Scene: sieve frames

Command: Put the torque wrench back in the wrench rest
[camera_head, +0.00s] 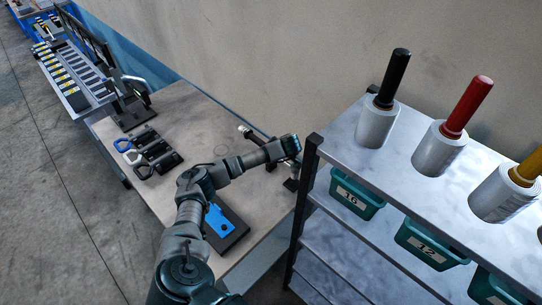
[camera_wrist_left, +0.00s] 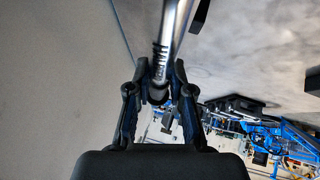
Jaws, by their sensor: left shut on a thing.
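The torque wrench (camera_wrist_left: 170,40) shows in the left wrist view as a silver shaft with dark markings, running up out of the top of the picture. My left gripper (camera_wrist_left: 158,85) is shut on it, with one dark finger on each side. In the head view my left gripper (camera_head: 291,166) is over the far right part of the table, beside the shelf, and is mostly hidden behind my wrist. A silver-ended piece (camera_head: 244,130) shows just left of my wrist; I cannot tell whether it is the wrench or its rest. My right gripper is out of view.
The table (camera_head: 195,115) also holds a black case with a blue piece (camera_head: 219,221) and several dark handled tools (camera_head: 152,152). A metal shelf (camera_head: 400,165) with wrapped rolls and green bins stands close on the right. The wall is behind.

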